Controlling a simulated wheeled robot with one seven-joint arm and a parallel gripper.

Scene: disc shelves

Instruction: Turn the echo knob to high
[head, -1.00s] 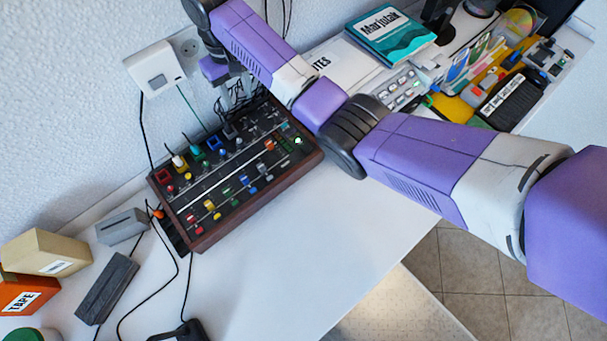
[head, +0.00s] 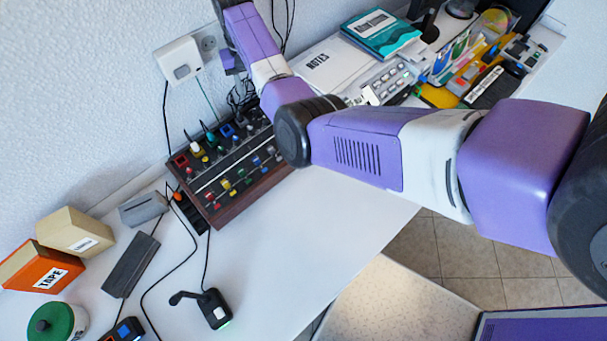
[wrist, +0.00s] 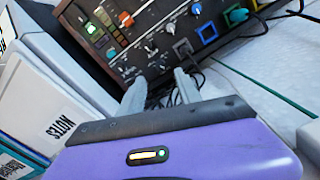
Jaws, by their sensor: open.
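The mixer with a dark panel and wooden frame (head: 228,212) stands on the white desk near the wall. Its panel (wrist: 146,32) fills the top of the wrist view, with coloured sliders, small round knobs and square buttons. No label reading echo is legible, so I cannot tell which knob is the echo knob. My gripper (wrist: 160,88) is open and empty, its two grey fingers apart just short of the mixer's back edge, with black cables between and beyond them. In the head view my arm hides the mixer's right part and the fingers are hard to make out.
Black cables and a green cable run behind the mixer to a white wall box (head: 180,61). A white notes binder (head: 318,62) and teal book (head: 381,35) lie right of it.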

